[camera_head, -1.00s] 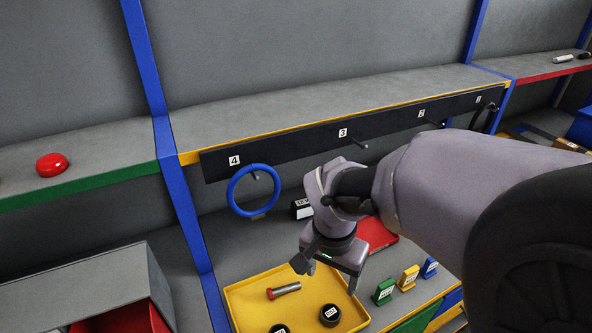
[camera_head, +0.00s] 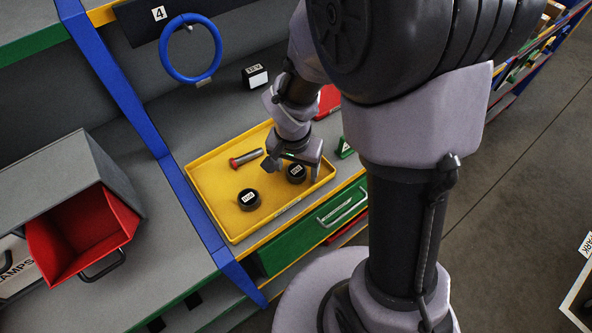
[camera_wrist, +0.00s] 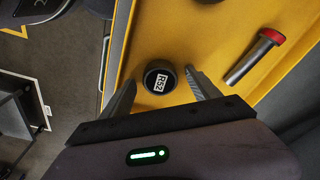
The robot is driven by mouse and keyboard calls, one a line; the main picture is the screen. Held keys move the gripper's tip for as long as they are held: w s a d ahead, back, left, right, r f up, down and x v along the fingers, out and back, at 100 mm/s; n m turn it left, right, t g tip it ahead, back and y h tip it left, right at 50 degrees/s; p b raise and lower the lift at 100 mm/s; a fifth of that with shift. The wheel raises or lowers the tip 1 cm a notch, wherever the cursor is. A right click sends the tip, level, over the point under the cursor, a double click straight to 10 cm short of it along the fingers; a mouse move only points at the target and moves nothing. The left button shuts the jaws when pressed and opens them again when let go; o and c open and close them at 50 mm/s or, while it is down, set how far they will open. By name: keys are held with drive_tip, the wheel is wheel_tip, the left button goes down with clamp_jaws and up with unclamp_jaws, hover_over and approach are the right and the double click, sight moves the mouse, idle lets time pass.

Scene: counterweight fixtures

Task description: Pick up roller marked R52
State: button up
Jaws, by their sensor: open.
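The roller marked R52 is a short black cylinder with a white label, standing upright in the yellow tray (camera_head: 222,222). In the wrist view the roller (camera_wrist: 160,77) shows its label between my two fingertips. In the head view the roller (camera_head: 296,174) is partly under my gripper (camera_head: 291,170). My gripper (camera_wrist: 160,80) is open and empty, pointing down just above the roller with a finger on each side. I cannot tell how far above it the fingertips are.
A second black roller (camera_head: 248,199) stands nearby in the tray. A grey pin with a red end (camera_head: 246,158) lies toward the tray's back. A blue ring (camera_head: 190,48) hangs on a peg above. A blue post (camera_head: 140,115) rises left of the tray.

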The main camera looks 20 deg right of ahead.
clamp_jaws()
drive_tip(key=shift+r, duration=0.1)
